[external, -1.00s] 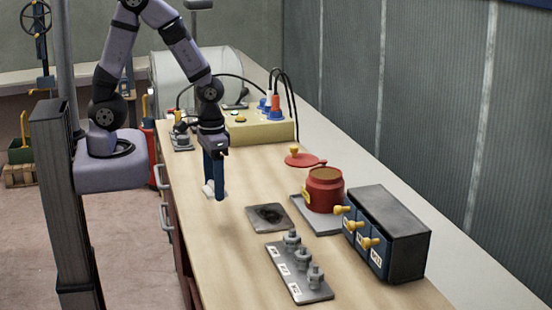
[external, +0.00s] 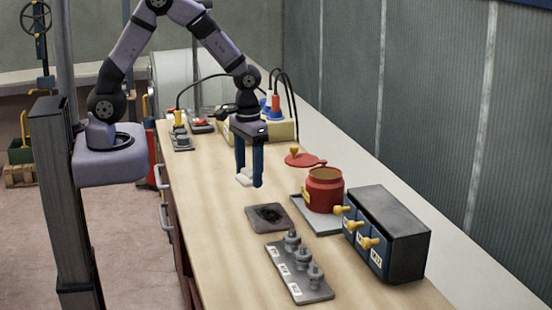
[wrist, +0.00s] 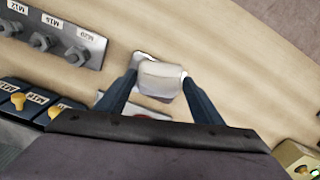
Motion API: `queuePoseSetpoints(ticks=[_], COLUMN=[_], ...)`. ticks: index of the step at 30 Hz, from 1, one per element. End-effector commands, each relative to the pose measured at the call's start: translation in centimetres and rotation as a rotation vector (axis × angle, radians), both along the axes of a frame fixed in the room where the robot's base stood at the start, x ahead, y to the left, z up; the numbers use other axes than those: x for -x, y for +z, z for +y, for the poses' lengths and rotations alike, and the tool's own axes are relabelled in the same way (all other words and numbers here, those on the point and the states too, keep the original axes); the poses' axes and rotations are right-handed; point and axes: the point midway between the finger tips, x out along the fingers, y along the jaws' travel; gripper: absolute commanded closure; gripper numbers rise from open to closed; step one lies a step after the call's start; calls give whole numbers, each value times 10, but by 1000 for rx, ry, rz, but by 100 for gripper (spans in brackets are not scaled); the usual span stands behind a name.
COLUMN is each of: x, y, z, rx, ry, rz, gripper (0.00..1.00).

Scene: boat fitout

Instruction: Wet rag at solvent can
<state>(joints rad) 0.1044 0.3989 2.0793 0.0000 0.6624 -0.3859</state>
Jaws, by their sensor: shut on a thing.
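My gripper (external: 249,184) is shut on a white rag (external: 245,178) and holds it above the bench. In the wrist view the folded rag (wrist: 160,79) sits between the two blue fingers (wrist: 158,84). The red solvent can (external: 324,192) stands on a grey tray (external: 318,223) to the right of my gripper. Its top is open and shows a brown inside. In the wrist view the rag and my gripper hide most of what is below.
A dark-stained metal plate (external: 267,217) lies in front of the can. A plate with several bolts (external: 299,267) is nearer, and a black drawer box (external: 391,232) with yellow knobs stands right of it. A yellow box (external: 284,131) with cables is behind.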

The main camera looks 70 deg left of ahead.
Motion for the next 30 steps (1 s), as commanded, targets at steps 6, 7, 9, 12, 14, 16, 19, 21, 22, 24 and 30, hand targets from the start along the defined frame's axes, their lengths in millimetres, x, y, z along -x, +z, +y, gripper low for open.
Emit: queuePoseSetpoints(ticks=[6,7,9,12,14,16,19,21,22,24,30], x=[-65,-73,-90,-115,-128,-144,-164,-176,-181,-193,-217], y=[17,19,23,27,30,33,37,39,40,42,46], z=[2,3,4,6,7,10,13,16,17,20,29], rx=[0,-1,-1,0,0,0,0,0,0,0,0], ry=[116,132,169,220,252,289,342,378,394,430,526], rz=[1,1,1,1,2,2,2,2,2,2,1], gripper=[57,57,57,57,57,57,57,57,57,57,57])
